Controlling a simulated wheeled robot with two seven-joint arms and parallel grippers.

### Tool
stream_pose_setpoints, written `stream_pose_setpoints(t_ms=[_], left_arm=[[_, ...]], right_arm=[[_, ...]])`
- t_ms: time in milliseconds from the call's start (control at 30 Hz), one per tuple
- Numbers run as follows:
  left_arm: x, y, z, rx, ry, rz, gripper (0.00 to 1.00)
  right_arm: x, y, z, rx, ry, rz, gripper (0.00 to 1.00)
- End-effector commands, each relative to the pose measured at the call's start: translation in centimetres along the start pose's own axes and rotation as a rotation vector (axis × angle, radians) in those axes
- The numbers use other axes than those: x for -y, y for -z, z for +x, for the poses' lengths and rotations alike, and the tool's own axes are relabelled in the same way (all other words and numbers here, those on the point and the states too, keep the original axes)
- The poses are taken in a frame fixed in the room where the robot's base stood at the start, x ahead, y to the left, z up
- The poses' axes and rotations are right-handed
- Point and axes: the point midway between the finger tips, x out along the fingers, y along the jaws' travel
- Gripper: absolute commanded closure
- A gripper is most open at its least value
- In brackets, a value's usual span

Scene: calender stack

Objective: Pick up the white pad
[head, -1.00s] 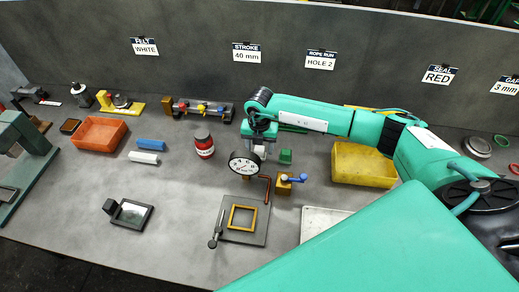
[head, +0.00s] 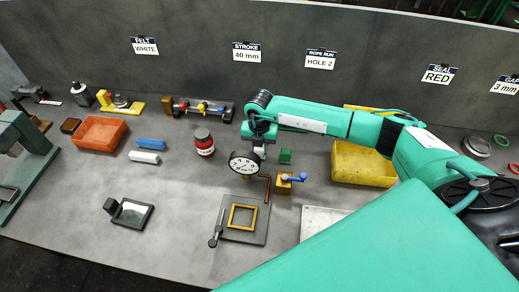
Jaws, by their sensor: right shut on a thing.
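A small white pad (head: 262,151) shows between the fingertips of my right gripper (head: 261,146), partly hidden by the fingers and the dial. The gripper points down and is shut on it, behind a round white-faced dial (head: 244,164). I cannot tell whether the pad touches the bench. A green block (head: 285,156) sits just to the right. My left gripper is out of view.
A red jar (head: 203,143) stands to the left, beyond it a white bar (head: 144,157) and a blue bar (head: 151,144). A yellow bin (head: 362,164) is to the right. A plate with a yellow frame (head: 243,217) lies in front. A sign reads FELT WHITE (head: 145,46).

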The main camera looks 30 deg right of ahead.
Motion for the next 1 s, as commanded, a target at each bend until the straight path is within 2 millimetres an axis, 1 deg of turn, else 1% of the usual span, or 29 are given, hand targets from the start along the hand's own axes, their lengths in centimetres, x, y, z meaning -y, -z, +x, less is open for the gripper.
stream_pose_setpoints(t_ms=[167, 267, 367, 500, 600, 700, 800, 900, 1000], left_arm=[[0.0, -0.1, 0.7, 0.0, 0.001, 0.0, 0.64], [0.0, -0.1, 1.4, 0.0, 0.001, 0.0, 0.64], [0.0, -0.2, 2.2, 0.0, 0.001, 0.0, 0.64], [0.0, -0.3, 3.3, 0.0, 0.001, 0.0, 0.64], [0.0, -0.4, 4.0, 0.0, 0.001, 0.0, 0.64], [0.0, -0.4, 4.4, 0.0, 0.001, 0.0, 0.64], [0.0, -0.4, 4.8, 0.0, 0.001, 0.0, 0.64], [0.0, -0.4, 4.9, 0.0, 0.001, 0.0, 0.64], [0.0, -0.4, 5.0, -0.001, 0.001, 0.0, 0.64]], right_arm=[[-0.1, -0.1, -1.8, 0.003, -0.003, -0.001, 0.9], [-0.1, -0.1, -3.8, 0.004, -0.004, -0.002, 0.9], [-0.1, -0.1, -6.5, 0.005, -0.005, -0.002, 0.9], [-0.1, -0.1, -10.7, 0.005, -0.005, -0.001, 0.9], [-0.1, -0.1, -13.5, 0.005, -0.005, -0.002, 0.9], [-0.1, -0.1, -15.8, 0.004, -0.002, 0.0, 0.9], [-0.1, 0.0, -17.6, 0.003, -0.003, -0.001, 0.9], [0.0, 0.0, -18.7, 0.002, 0.0, -0.001, 0.9], [0.0, 0.0, -19.3, 0.0, 0.0, -0.001, 0.9]])
